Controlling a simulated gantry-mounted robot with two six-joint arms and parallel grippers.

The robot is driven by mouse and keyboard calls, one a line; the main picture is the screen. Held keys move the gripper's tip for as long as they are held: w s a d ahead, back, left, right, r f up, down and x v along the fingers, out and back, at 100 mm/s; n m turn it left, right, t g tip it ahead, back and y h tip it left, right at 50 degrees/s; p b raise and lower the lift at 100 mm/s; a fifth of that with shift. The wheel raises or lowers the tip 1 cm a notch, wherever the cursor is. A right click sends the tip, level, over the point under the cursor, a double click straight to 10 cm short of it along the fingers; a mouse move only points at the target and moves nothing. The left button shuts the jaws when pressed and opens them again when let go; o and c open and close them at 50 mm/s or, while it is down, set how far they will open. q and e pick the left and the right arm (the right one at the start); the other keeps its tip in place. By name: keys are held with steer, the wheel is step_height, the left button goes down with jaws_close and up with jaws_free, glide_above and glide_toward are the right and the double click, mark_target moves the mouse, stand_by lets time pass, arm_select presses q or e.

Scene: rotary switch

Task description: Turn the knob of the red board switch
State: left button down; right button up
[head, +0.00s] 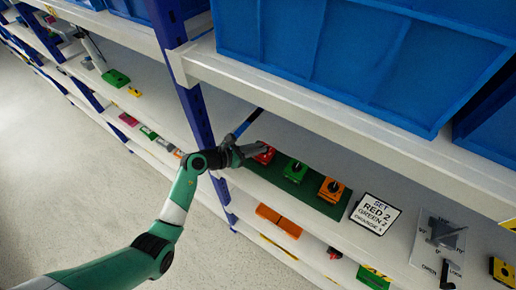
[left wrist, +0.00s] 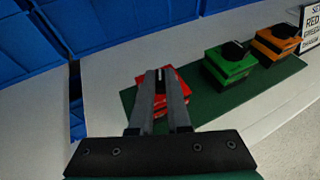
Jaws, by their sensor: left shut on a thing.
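The red board switch (head: 265,153) sits at the left end of a green mat (head: 313,196) on the shelf. In the left wrist view the red switch (left wrist: 180,84) is partly hidden behind the fingers of my left gripper (left wrist: 160,78). The fingers are closed around its knob, which is mostly hidden; a small pale mark shows between the fingertips. In the head view my left gripper (head: 258,149) reaches the red switch from the left. A green switch (head: 295,171) and an orange switch (head: 332,190) stand to its right. My right gripper is not in view.
A sign (head: 375,213) reading SET, RED 2, GREEN 2 and a third, orange line stands right of the mat. Blue bins (head: 360,60) fill the shelf above, whose white edge (head: 330,115) overhangs. A blue upright post (head: 196,115) stands left of the switches.

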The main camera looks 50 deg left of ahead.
arm_select(q)
steer(key=shift+a+f, duration=0.1)
steer(key=shift+a, duration=0.1)
steer(key=c, duration=0.8)
jaws_free()
steer(key=shift+a, duration=0.1)
steer(key=shift+o, duration=0.2)
steer(key=shift+s, duration=0.1)
steer(key=p+v, duration=0.2)
steer(key=v, duration=0.9)
steer(key=shift+s+r, duration=0.2)
steer(key=shift+r, duration=0.05)
